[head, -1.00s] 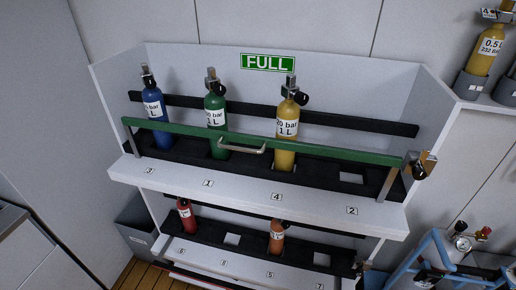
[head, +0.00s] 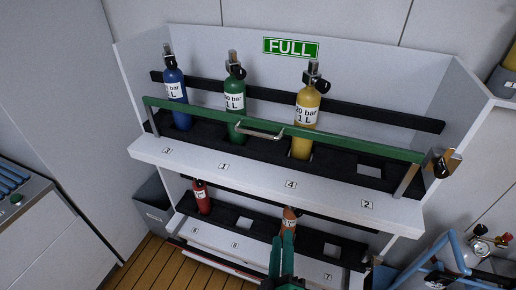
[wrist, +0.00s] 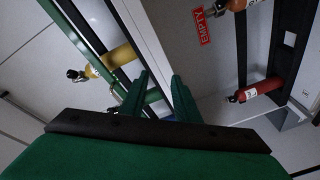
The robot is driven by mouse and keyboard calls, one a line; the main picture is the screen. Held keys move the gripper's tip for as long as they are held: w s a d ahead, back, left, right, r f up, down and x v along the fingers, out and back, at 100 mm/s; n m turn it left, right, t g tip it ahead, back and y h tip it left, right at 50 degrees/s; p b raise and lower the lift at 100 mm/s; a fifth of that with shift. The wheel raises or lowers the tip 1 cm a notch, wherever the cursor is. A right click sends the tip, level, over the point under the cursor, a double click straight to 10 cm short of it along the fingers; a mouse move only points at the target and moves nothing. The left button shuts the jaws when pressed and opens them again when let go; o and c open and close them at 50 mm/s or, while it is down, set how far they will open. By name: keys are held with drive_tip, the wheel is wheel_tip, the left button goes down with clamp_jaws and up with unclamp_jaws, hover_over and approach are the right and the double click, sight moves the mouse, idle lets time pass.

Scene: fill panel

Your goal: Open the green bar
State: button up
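The green bar (head: 350,146) runs across the front of the upper shelf, before the blue, green and yellow bottles. It has a pale handle (head: 260,134) near its middle and a metal latch (head: 440,165) at its right end. The bar lies across its posts. My gripper (head: 283,242) shows at the bottom of the head view, below the shelf edge, apart from the bar. In the wrist view its two green fingers (wrist: 160,95) stand apart with nothing between them. The bar also shows in the wrist view (wrist: 72,28).
Blue (head: 175,92), green (head: 235,98) and yellow (head: 306,115) bottles stand upright behind the bar. A red bottle (head: 202,198) and an orange bottle (head: 291,217) are on the lower shelf. A blue frame with gauges (head: 440,262) stands at the right. A grey bin (head: 152,212) is at the left.

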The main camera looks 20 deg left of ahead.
drive_tip(key=w+a+r+n+t+y, duration=0.1)
drive_tip(key=w+a+r+n, duration=0.2)
drive_tip(key=w+r, duration=0.15)
drive_tip(key=w+a+r+n+y, duration=0.1)
drive_tip(key=w+a+r+n, duration=0.2)
drive_tip(key=r, duration=0.3)
drive_tip(key=n+y, duration=0.2)
drive_tip(key=n, duration=0.1)
approach(256, 134)
drive_tip(key=x, duration=1)
drive_tip(key=shift+d+f, duration=0.1)
drive_tip(key=shift+f, duration=0.15)
drive_tip(key=shift+w+a, duration=0.25)
drive_tip(key=shift+d, duration=0.1)
drive_tip(key=shift+d, duration=0.15)
clamp_jaws()
